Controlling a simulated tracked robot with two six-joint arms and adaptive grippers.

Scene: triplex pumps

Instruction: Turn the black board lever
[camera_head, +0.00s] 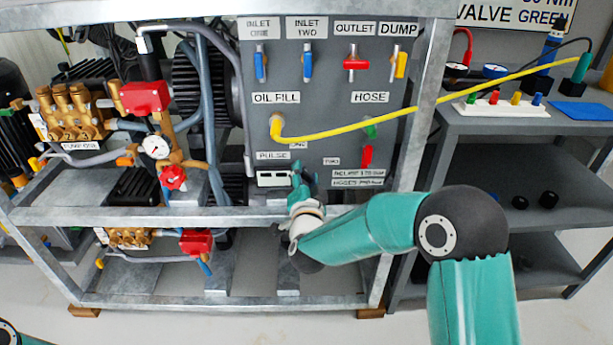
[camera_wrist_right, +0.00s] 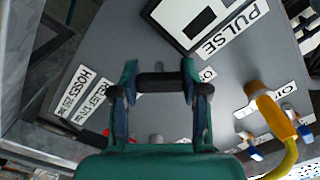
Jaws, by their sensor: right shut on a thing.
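The grey board (camera_head: 330,85) carries several coloured levers and white labels. The black lever (camera_wrist_right: 163,82) shows in the right wrist view as a dark bar lying across between my right gripper's fingers, near the PULSE label. In the head view the gripper hides the lever. My right gripper (camera_head: 301,182) is at the lower part of the board, right of the small display. In the wrist view my right gripper (camera_wrist_right: 160,78) is shut on the black lever, one finger at each end of it. My left gripper is not in view.
A yellow hose (camera_head: 400,115) runs from the oil fill port across the board to the right-hand bench. A red lever (camera_head: 366,157) is right of the gripper. The metal frame's crossbar (camera_head: 150,214) runs below, and its upright (camera_head: 425,90) stands to the right.

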